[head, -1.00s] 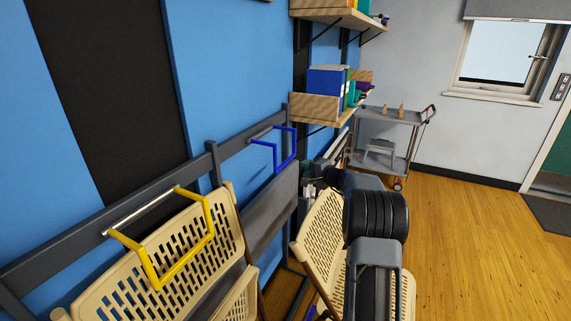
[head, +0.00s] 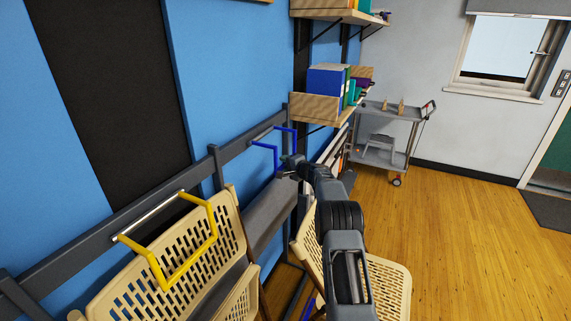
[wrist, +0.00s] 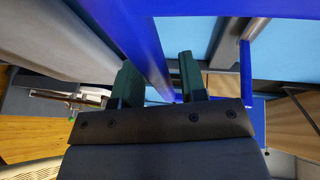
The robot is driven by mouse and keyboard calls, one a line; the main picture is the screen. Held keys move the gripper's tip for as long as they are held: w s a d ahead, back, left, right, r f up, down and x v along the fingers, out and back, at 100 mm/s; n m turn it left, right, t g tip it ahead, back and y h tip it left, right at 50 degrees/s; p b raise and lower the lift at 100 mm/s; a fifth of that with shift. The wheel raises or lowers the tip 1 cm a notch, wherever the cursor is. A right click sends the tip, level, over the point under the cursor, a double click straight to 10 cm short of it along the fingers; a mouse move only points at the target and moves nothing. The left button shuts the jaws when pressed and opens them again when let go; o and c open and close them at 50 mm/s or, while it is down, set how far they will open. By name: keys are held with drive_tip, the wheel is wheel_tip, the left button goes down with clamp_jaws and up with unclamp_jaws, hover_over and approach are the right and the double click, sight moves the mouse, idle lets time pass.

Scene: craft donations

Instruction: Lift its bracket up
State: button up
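A blue U-shaped bracket (head: 265,146) sticks out from the dark rail (head: 232,150) on the wall, at mid-picture in the head view. A yellow bracket (head: 158,268) of the same shape is on the rail nearer to me, in front of a beige folding chair (head: 225,225). My gripper (head: 287,168) is at the blue bracket's lower outer corner. In the wrist view the gripper (wrist: 160,82) has its two dark green fingers apart.
A second beige folding chair (head: 385,285) stands below my arm. Wooden shelves (head: 315,107) with folders are on the wall just past the blue bracket. A grey trolley (head: 385,158) stands at the back. The wooden floor on the right is clear.

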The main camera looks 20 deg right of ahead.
clamp_jaws()
idle(0.4)
drive_tip(key=shift+a, duration=0.1)
